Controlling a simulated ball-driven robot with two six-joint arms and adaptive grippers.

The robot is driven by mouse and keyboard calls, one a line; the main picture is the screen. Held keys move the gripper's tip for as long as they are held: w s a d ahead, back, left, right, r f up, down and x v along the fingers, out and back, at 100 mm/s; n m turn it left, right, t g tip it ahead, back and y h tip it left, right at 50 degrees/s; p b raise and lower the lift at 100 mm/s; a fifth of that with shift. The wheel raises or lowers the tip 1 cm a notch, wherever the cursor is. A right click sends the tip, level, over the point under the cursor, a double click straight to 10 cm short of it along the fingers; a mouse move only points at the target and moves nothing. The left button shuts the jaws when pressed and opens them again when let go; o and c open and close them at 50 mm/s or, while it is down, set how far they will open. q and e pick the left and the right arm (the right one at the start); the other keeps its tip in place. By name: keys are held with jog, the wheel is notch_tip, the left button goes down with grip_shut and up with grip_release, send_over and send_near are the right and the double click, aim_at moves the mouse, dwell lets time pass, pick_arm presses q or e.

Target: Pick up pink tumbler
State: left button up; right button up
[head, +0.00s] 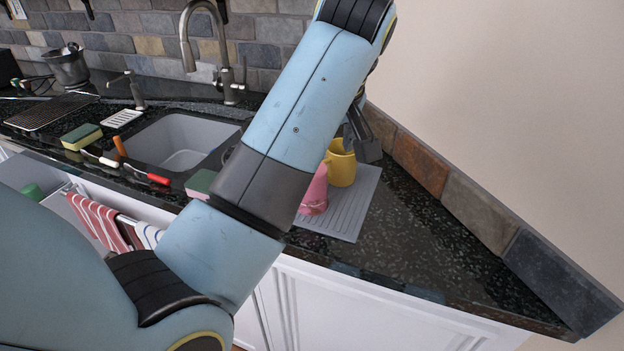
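The pink tumbler (315,194) stands on the grey ridged draining mat right of the sink. My blue arm, coming in from the left, hides its upper left part. A dark grey part of my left gripper (362,138) shows behind the arm, close to the yellow mug and up and to the right of the tumbler. Its fingers are mostly hidden, so I cannot tell whether they are open or touching anything. My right gripper is not in view.
A yellow mug (342,165) stands right beside the tumbler on the draining mat (345,222). The sink (183,143), tall faucet (228,85), sponge (82,136) and red-handled tool (158,179) lie to the left. The dark counter (425,245) is clear at right, bounded by a stone-tiled wall edge.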

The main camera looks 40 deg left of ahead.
pick_arm(q)
jog(key=x, duration=0.4)
jog(key=shift+w+a+f, duration=0.15)
jog(key=p+x, duration=0.1)
jog(key=x, duration=0.5)
jog(key=shift+w, duration=0.15)
jog(key=c, duration=1.3)
jog(key=shift+c, duration=1.2)
